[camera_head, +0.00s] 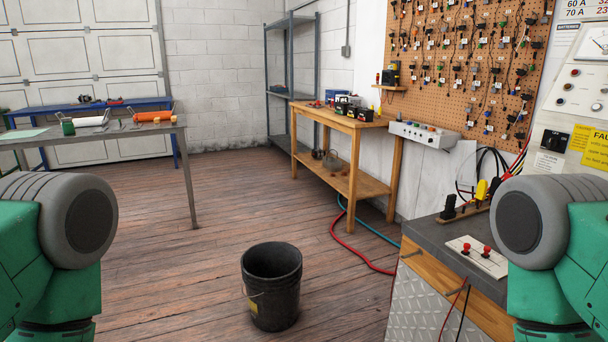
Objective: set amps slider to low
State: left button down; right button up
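I cannot clearly make out a slider marked amps. A white plate (477,257) with two red knobs (486,249) lies on the grey-topped bench at the lower right. I cannot tell whether these knobs slide. A light grey test panel (577,97) with a meter, small knobs and a black switch (554,141) stands at the right edge, partly cut off. A white box (424,135) with several coloured buttons or knobs is mounted below the pegboard. Green and grey parts of my arms show at both lower sides. Neither gripper is in view.
A black bucket (272,287) stands on the wooden floor. Red (352,247) and blue hoses run past the bench (422,291). A wooden table (339,117) stands by the wall, and a metal table (188,180) at left.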

aim_at(488, 250)
jog(key=z, duration=1.05)
